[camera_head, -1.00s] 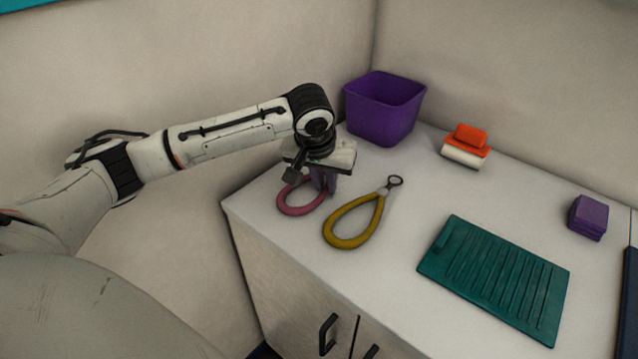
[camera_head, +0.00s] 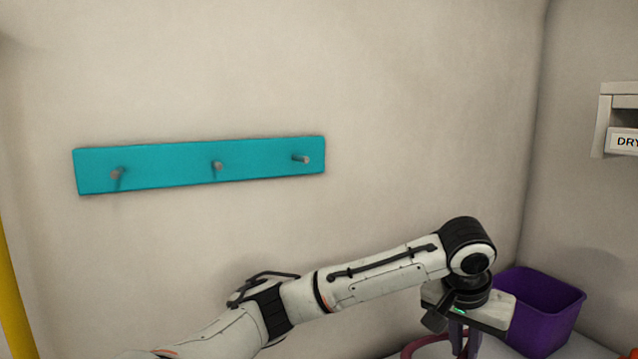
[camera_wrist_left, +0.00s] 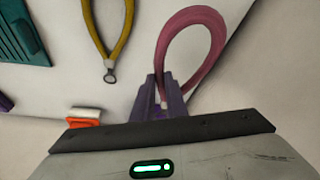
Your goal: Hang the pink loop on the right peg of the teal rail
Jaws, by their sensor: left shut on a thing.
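The teal rail (camera_head: 250,168) is fixed to the wall at the left in the head view, with three bare grey pegs. Its right peg (camera_head: 301,158) is near the rail's right end. My left gripper (camera_head: 463,343) points down at the lower right, below and to the right of the rail. It is shut on the pink loop (camera_head: 418,344), which is partly cut off by the frame. In the left wrist view the loop (camera_wrist_left: 215,22) rises from between the purple fingers (camera_wrist_left: 160,97). My right gripper is not in view.
A purple bin (camera_head: 548,308) stands right of my left gripper. The wall between rail and gripper is clear.

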